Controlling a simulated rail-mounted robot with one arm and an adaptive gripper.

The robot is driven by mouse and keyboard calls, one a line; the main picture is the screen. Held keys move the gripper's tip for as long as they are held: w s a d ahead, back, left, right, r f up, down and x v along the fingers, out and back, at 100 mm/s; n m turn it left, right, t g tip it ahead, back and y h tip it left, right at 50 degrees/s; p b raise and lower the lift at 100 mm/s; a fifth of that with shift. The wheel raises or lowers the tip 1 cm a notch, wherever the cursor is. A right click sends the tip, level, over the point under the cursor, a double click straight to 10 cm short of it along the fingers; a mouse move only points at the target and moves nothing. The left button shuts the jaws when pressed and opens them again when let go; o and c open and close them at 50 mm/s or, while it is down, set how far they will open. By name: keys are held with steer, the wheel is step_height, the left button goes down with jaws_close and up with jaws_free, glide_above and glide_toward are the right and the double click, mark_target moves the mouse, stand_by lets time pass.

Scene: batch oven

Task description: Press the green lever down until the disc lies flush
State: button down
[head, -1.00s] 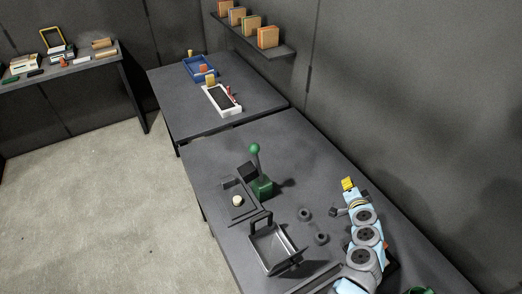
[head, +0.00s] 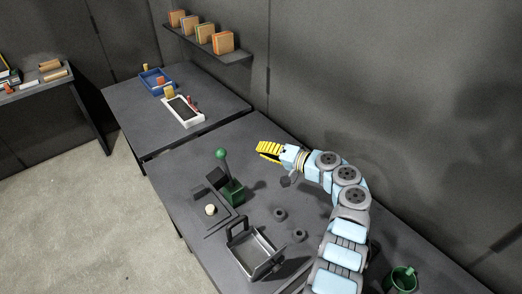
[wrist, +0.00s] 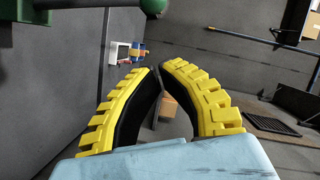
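The green lever, with a ball knob (head: 221,154), stands raised on a green base (head: 234,193) on the near bench. Its knob also shows at the top edge of the wrist view (wrist: 153,5). A small cream disc (head: 210,210) sits on the dark fixture left of the base; whether it lies flush is too small to tell. My gripper (head: 260,150) is above the bench, right of the knob in the head view and apart from it. Its yellow ribbed fingers (wrist: 160,69) curve together, tips nearly meeting, with nothing held between them.
A metal basket with a dark handle (head: 244,255) stands in front of the fixture. Two dark round parts (head: 280,214) lie right of it. A green cup (head: 403,278) is at lower right. A white tray (head: 192,123) and blue bin (head: 145,82) are on the far bench.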

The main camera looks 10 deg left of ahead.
steer(key=a+f+p, duration=0.2)
steer(key=a, duration=0.8)
steer(key=shift+w+f, duration=0.25)
steer(key=shift+w, duration=0.1)
steer(key=shift+s, duration=0.2)
stand_by(0.6)
steer(key=shift+s+a, duration=0.2)
